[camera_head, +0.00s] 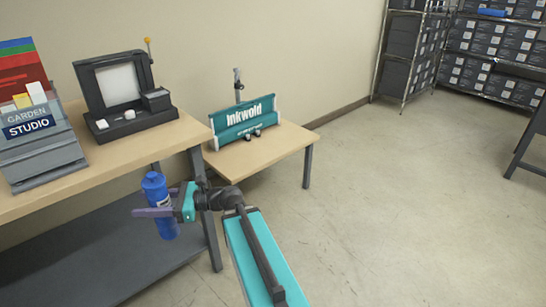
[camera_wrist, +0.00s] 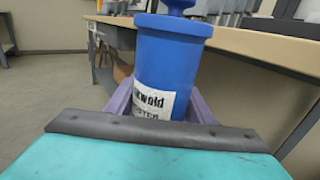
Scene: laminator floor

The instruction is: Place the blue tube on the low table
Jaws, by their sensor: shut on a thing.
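The blue tube (camera_head: 155,190) is upright between the purple fingers of my gripper (camera_head: 158,211), left of centre in the head view. My gripper is shut on it, in front of the taller table's edge and clear of the tabletop. In the wrist view the blue tube (camera_wrist: 168,65) fills the middle, with a white label partly hidden behind the gripper's dark edge. The low table (camera_head: 285,143) has a light wood top and stands against the wall, beyond my gripper. A teal Inkwold machine (camera_head: 244,120) stands on its left and back part.
The taller table (camera_head: 150,150) holds a dark framed machine (camera_head: 125,95) and a grey Garden Studio rack (camera_head: 40,140). Metal shelves with dark boxes (camera_head: 490,50) stand at the back right. The low table's right front part is bare. The floor at right is open.

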